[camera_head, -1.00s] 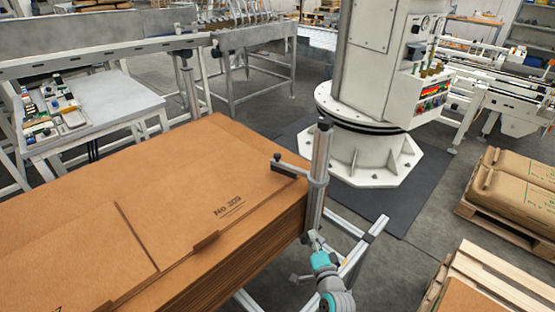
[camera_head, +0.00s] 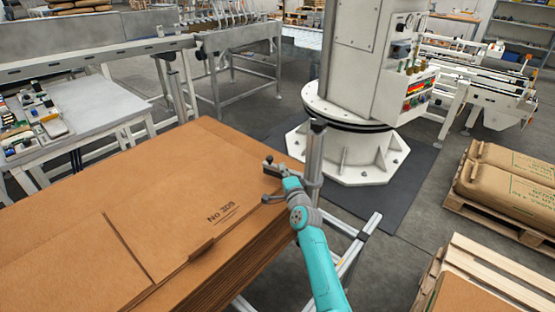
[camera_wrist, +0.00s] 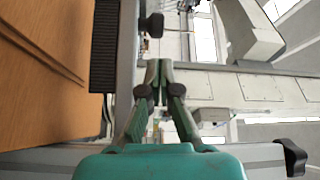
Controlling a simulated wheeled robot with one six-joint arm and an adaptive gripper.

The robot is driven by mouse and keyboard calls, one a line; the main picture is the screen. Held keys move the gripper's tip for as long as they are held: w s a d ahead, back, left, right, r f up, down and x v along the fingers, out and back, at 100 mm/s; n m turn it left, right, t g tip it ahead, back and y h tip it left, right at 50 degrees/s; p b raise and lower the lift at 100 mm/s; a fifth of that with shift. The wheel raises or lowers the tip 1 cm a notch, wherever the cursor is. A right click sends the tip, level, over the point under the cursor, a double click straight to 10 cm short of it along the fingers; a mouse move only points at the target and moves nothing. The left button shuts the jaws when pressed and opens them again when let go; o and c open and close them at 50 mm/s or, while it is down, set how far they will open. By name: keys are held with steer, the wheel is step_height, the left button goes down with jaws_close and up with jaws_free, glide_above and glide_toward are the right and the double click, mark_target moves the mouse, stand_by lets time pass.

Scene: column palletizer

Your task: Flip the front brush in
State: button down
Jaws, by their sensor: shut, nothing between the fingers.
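The front brush shows as a dark ribbed strip (camera_wrist: 104,45) in the wrist view, along the left side of a light metal bar, beside the cardboard. In the head view, its arm with a dark knob (camera_head: 269,160) reaches left from the upright post (camera_head: 317,152) over the corner of the cardboard stack (camera_head: 222,160). My gripper (camera_head: 291,183) is at the post, just in front of this arm and partly covering it. In the wrist view my gripper's fingers (camera_wrist: 159,66) are shut and empty, right of the metal bar and below a black knob (camera_wrist: 154,25). Contact cannot be told.
The aluminium frame (camera_head: 357,245) stands right of the stack. A white column machine (camera_head: 370,80) stands behind it on a dark mat. Pallets with brown sacks (camera_head: 510,182) are at the right. A side table (camera_head: 95,105) is at the left. The floor between frame and pallets is clear.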

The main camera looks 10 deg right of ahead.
steer(key=shift+w+a+r, duration=0.1)
steer(key=shift+w, duration=1.4)
steer(key=shift+w+a+r, duration=0.1)
steer(key=shift+w, duration=1.4)
steer(key=shift+w, duration=0.1)
steer(key=shift+f, duration=0.1)
